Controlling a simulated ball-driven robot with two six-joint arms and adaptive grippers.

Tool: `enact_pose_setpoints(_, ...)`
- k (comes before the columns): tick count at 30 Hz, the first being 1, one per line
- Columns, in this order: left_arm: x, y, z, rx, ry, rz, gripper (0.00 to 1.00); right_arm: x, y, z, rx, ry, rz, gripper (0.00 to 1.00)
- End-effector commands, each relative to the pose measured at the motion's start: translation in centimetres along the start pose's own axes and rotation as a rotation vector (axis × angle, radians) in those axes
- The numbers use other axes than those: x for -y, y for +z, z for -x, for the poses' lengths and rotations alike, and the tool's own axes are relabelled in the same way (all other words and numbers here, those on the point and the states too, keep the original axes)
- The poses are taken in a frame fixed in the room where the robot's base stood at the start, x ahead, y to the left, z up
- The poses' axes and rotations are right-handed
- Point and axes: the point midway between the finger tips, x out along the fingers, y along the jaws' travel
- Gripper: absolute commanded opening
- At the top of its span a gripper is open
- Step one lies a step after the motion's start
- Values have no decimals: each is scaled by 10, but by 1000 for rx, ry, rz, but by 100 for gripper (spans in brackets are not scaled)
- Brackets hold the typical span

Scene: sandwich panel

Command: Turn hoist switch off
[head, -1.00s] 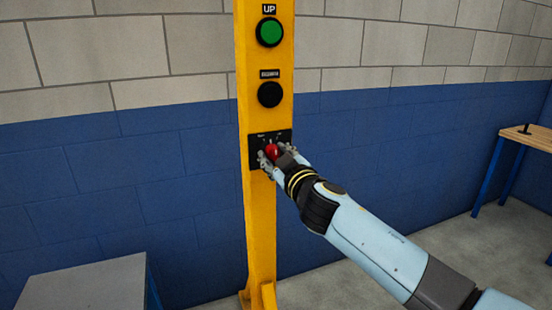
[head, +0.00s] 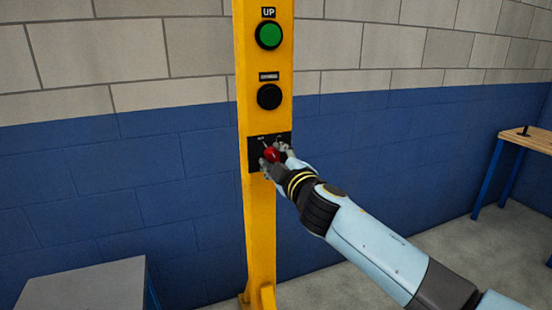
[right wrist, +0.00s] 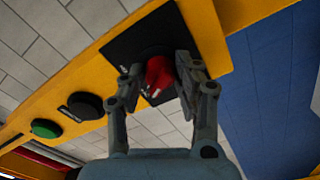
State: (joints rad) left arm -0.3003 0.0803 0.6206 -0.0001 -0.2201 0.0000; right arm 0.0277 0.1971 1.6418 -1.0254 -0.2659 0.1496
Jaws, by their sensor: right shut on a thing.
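The red hoist switch knob (head: 271,154) sits on a black plate (head: 254,160) on the yellow post (head: 261,215). My right gripper (head: 275,157) is at the knob, its fingers on either side of it. In the right wrist view the gripper (right wrist: 160,80) is shut on the red knob (right wrist: 158,72), with the black plate (right wrist: 130,40) behind. Small labels on the plate are too small to read, and the fingers cover part of it. My left gripper is not in view.
Above the switch on the post are a green UP button (head: 269,35) and a black button (head: 270,96). A grey box top (head: 85,285) stands at lower left. A wooden-topped table (head: 530,138) stands at far right. The floor right of the post looks clear.

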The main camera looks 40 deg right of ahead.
Motion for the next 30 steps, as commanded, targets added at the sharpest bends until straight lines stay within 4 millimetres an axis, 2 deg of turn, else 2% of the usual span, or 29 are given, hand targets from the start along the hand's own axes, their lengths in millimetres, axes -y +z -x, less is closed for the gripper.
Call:
enact_pose_setpoints(9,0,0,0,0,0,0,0,2,1,1,2,-4,2,0)
enact_pose_setpoints(10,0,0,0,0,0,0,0,2,1,1,2,-4,2,35)
enact_pose_setpoints(15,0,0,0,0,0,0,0,2,1,0,1,-3,1,55)
enact_pose_setpoints(24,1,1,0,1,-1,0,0,1,0,4,0,-2,1,55)
enact_pose_setpoints(26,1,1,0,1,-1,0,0,1,0,10,0,-2,1,55)
enact_pose_setpoints(30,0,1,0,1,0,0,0,2,1,35,2,-4,1,55)
